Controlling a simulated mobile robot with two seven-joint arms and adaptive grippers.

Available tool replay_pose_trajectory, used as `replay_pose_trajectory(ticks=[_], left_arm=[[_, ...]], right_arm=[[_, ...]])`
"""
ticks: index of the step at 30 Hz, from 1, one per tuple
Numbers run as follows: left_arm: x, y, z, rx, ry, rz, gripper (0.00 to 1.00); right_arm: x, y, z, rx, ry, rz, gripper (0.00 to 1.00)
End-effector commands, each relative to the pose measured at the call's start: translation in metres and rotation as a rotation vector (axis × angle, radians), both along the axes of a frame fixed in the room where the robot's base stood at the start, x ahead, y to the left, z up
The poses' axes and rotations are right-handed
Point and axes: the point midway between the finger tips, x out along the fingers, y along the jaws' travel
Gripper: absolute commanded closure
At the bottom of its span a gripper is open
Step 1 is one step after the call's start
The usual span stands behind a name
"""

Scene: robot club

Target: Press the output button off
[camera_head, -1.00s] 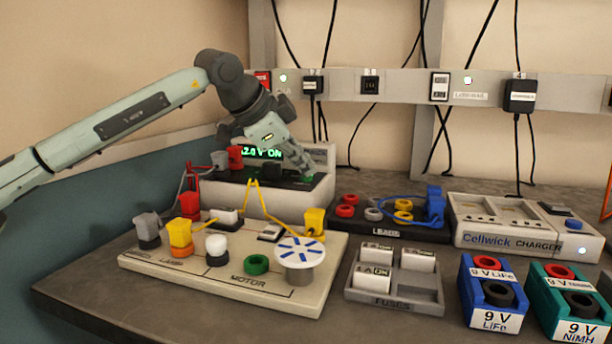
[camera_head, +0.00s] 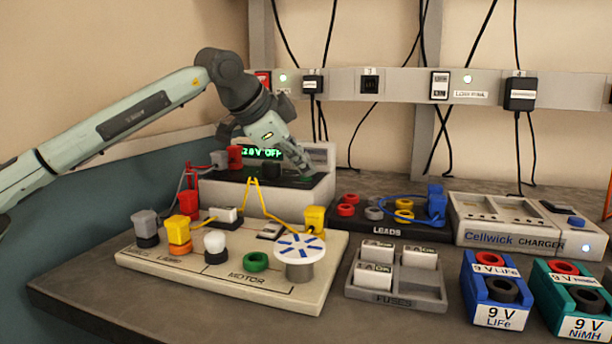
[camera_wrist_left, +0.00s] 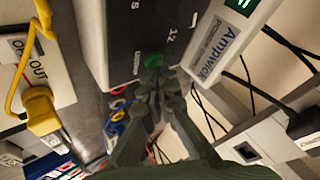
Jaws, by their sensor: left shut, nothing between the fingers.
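The power supply (camera_head: 316,194) stands at the back of the bench, and its green display (camera_head: 261,153) reads "OFF" after a voltage. My left gripper (camera_head: 305,174) is shut and empty, with its fingertips down at the right part of the supply's top panel. In the left wrist view the shut fingertips (camera_wrist_left: 158,76) are right at the round green output button (camera_wrist_left: 154,60). I cannot tell whether they still touch it. In the head view the button is mostly hidden by the fingers. My right gripper is not in view.
A circuit board (camera_head: 215,278) with plugs and a motor disc lies in front of the supply. A leads tray (camera_head: 388,231), fuse tray (camera_head: 396,297) and charger (camera_head: 508,240) stand to the right. Red and grey plugs sit on the supply's left, close to my arm.

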Motion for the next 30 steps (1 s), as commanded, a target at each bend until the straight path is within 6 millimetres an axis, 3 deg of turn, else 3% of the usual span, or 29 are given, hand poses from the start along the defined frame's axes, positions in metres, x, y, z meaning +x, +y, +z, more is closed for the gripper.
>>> replay_pose_trajectory(ticks=[10,25,30], left_arm=[[0.0,0.0,0.006,-0.001,0.0,0.001,1.0],[0.0,0.0,0.056,-0.002,-0.001,0.001,1.0],[0.0,0.0,0.062,-0.001,-0.001,0.001,1.0]], right_arm=[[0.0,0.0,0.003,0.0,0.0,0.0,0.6],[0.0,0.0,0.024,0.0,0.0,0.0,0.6],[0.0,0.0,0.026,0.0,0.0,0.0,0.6]])
